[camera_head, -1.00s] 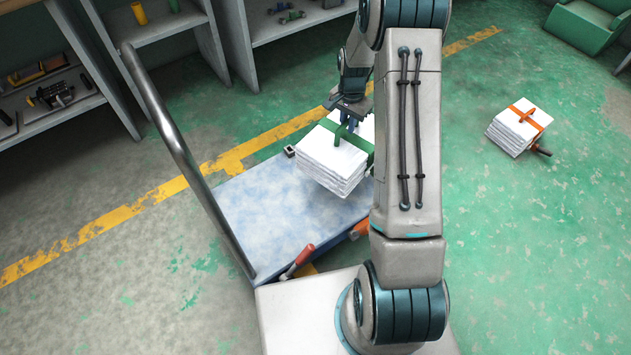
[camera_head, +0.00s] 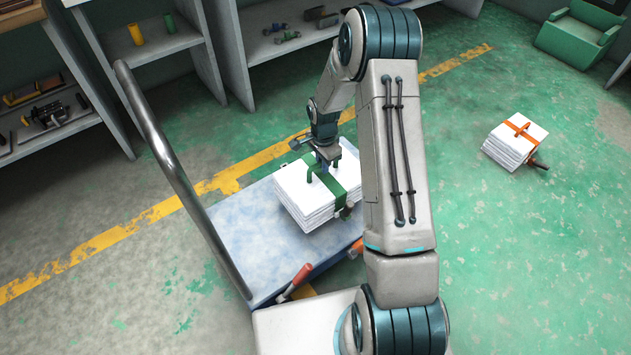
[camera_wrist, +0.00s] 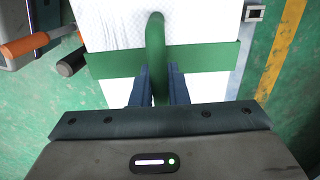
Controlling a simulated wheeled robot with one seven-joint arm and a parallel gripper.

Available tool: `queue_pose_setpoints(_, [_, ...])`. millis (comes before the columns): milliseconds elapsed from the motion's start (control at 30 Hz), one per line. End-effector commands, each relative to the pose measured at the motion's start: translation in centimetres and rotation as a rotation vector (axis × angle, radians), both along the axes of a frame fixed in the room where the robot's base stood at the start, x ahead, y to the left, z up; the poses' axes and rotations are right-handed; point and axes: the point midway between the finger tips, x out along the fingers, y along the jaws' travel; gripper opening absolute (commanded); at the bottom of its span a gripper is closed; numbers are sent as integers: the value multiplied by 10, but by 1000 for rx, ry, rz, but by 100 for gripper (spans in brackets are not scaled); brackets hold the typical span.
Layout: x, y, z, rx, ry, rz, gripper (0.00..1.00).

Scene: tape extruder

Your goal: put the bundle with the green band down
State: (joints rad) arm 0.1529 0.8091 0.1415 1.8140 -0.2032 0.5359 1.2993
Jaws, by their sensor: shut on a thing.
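The bundle with the green band (camera_head: 303,200) is a stack of white sheets with a green strap and a green loop handle on top. My gripper (camera_head: 325,166) is shut on the green handle. In the wrist view its two blue fingers (camera_wrist: 160,85) sit on both sides of the handle, with the white top of the bundle (camera_wrist: 115,22) beyond. The bundle is over the blue platform of a cart (camera_head: 245,235). I cannot tell whether its underside touches the platform.
A metal push bar (camera_head: 180,175) rises on the cart's left side. An orange-handled tool (camera_head: 297,280) lies at the cart's near edge. A bundle with an orange band (camera_head: 516,141) lies on the floor at right. Shelves (camera_head: 60,115) stand behind. The platform's left part is clear.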

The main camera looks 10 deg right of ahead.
Motion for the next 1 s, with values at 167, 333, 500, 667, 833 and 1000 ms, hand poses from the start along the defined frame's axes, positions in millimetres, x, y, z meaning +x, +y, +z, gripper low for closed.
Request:
queue_pose_setpoints(167, [-5,20,-13,0,-2,2,0])
queue_pose_setpoints(333, [-6,25,-19,-1,-1,0,0])
queue_pose_setpoints(500, [-6,24,-41,-1,-1,0,0])
queue_pose_setpoints(667, [-6,24,-55,0,-2,0,0])
queue_pose_setpoints(833, [-5,24,-54,-1,-4,0,0])
queue_pose_setpoints(1000, [-6,24,-57,-1,0,1,20])
